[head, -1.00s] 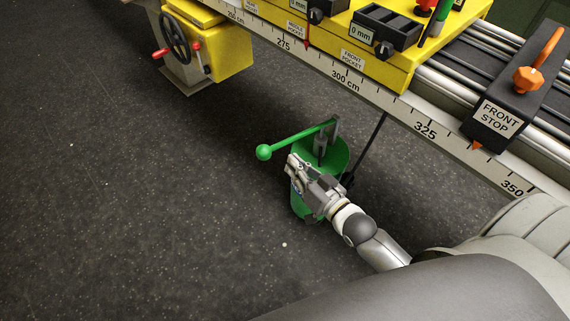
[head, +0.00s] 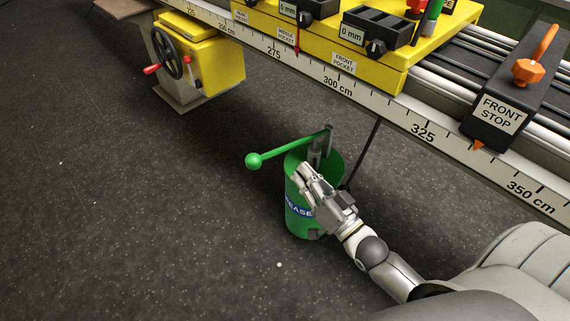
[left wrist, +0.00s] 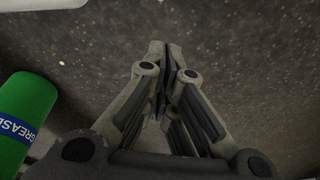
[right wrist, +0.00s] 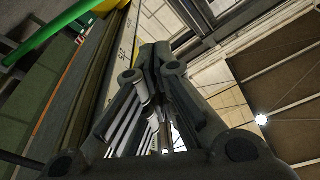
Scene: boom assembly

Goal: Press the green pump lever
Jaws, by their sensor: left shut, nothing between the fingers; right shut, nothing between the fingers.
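The green pump lever (head: 290,145) in the head view runs left from a grey post on the green grease bucket (head: 298,222). It ends in a green ball (head: 253,160). The bucket stands on the floor below the beam. My right gripper (head: 306,172) is shut and empty, in front of the bucket in the picture, right of the ball and below the lever. It hides part of the bucket and its label. The shut right fingers also show in the right wrist view (right wrist: 158,50). My left gripper (left wrist: 160,48) is shut and empty over the floor, beside a green "GREASE" cylinder (left wrist: 22,105).
The beam with a centimetre scale (head: 405,118) crosses above and right of the bucket. A black rod (head: 364,155) slants beside the bucket. A yellow unit with a handwheel (head: 215,68) stands back left. The floor left of the bucket is clear.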

